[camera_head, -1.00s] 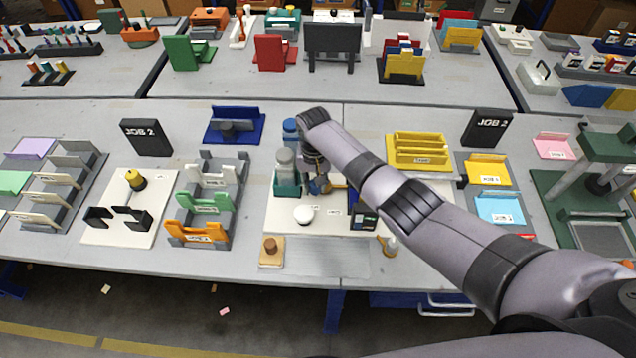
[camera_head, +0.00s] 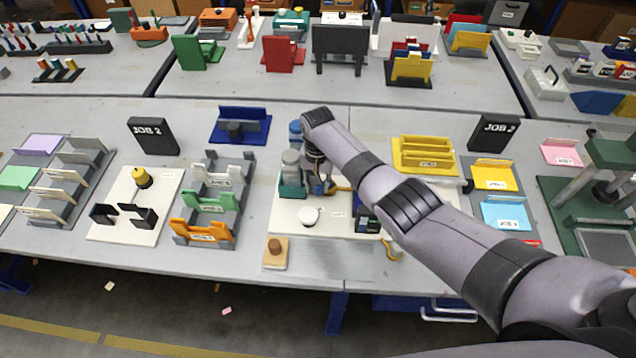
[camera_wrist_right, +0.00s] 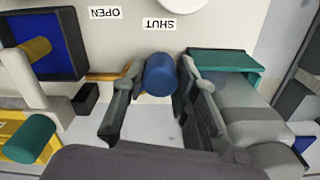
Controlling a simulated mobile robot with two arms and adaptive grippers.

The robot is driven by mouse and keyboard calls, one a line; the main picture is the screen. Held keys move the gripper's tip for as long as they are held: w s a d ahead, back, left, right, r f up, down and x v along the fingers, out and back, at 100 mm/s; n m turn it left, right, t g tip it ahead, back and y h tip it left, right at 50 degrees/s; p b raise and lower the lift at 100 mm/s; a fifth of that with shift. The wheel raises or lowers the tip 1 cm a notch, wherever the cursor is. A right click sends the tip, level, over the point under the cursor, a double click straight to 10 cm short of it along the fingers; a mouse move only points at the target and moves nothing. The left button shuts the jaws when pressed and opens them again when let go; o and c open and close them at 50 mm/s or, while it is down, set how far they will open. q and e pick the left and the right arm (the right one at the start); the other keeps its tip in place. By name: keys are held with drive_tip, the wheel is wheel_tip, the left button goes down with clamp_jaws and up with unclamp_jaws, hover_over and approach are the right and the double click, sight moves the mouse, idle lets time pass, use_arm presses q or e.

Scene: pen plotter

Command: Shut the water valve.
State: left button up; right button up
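My right gripper (camera_head: 318,180) points down over the white board (camera_head: 290,218) in the head view, partly hidden by its own wrist. In the right wrist view, its two fingers (camera_wrist_right: 159,70) stand apart on either side of a blue cylindrical knob (camera_wrist_right: 160,76). A small gap shows at the left finger; contact at the right finger cannot be told. An orange bar (camera_wrist_right: 103,77) shows behind the left finger; its join to the knob is hidden. An upside-down SHUT label (camera_wrist_right: 160,24) lies just beyond the knob, and an OPEN label (camera_wrist_right: 103,12) lies left of it. My left gripper is out of view.
A grey bottle in a teal holder (camera_head: 292,188) stands close beside the right gripper. A round white knob (camera_head: 309,216) is in front, and a dark box (camera_head: 367,218) is at right. A metal plate (camera_head: 330,258) lies at the front edge.

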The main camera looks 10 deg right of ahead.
drive_tip(key=o, duration=0.4)
drive_tip(key=shift+r, duration=3.95)
